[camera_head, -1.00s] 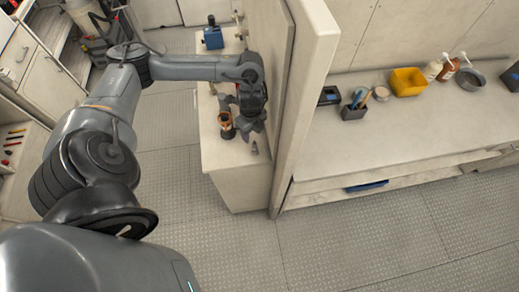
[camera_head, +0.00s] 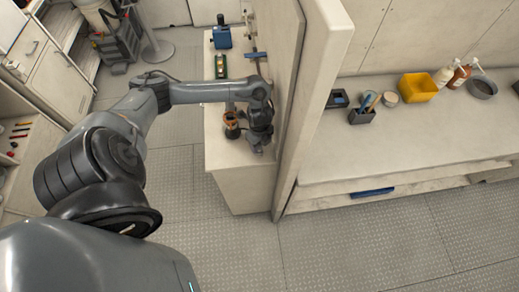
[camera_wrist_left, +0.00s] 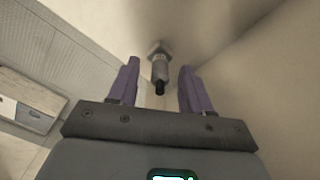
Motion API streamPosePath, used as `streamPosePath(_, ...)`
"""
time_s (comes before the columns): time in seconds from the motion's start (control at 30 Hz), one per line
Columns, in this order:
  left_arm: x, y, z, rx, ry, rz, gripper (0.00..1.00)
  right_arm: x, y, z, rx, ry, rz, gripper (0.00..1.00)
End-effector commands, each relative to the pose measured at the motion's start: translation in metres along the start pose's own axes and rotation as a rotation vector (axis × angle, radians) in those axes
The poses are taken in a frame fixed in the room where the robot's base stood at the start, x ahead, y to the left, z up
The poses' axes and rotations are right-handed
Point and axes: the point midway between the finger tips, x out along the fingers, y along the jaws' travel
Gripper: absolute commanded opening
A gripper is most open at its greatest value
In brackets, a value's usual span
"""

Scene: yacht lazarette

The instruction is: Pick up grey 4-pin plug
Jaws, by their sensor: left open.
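The grey plug (camera_wrist_left: 160,72) shows in the left wrist view as a small metallic cylinder with a wider collar at its far end and a dark near end. My left gripper (camera_wrist_left: 160,82) is open, its two purple fingers on either side of the plug in the picture, with a visible gap to each. I cannot tell how far the plug is from the fingertips in depth. In the head view my left gripper (camera_head: 258,147) is over the front end of the narrow worktop (camera_head: 229,158) and hides the plug. My right gripper is not in view.
An orange and black object (camera_head: 231,125) stands close left of my left gripper. A tall partition (camera_head: 312,100) rises just to its right. A blue device (camera_head: 221,38) and a green and yellow item (camera_head: 221,66) are farther back on the worktop.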

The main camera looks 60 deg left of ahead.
Motion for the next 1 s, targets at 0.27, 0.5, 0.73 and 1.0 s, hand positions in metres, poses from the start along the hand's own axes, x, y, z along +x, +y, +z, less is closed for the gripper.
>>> streamPosePath(0.27, 0.0075, 0.0001, -0.0002, 0.0, 0.0, -0.001, 0.49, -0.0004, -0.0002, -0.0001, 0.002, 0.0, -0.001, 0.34)
streamPosePath(0.5, 0.0073, 0.0002, -0.0001, 0.0, 0.0, 0.0, 0.24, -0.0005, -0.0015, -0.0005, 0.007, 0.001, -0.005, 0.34)
streamPosePath(0.73, 0.0072, 0.0002, -0.0001, 0.0, 0.0, 0.0, 0.0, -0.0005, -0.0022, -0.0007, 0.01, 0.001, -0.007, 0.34)
streamPosePath(1.0, 0.0069, 0.0003, 0.0001, 0.0, 0.0, 0.0, 0.0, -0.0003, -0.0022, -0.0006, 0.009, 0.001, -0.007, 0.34)
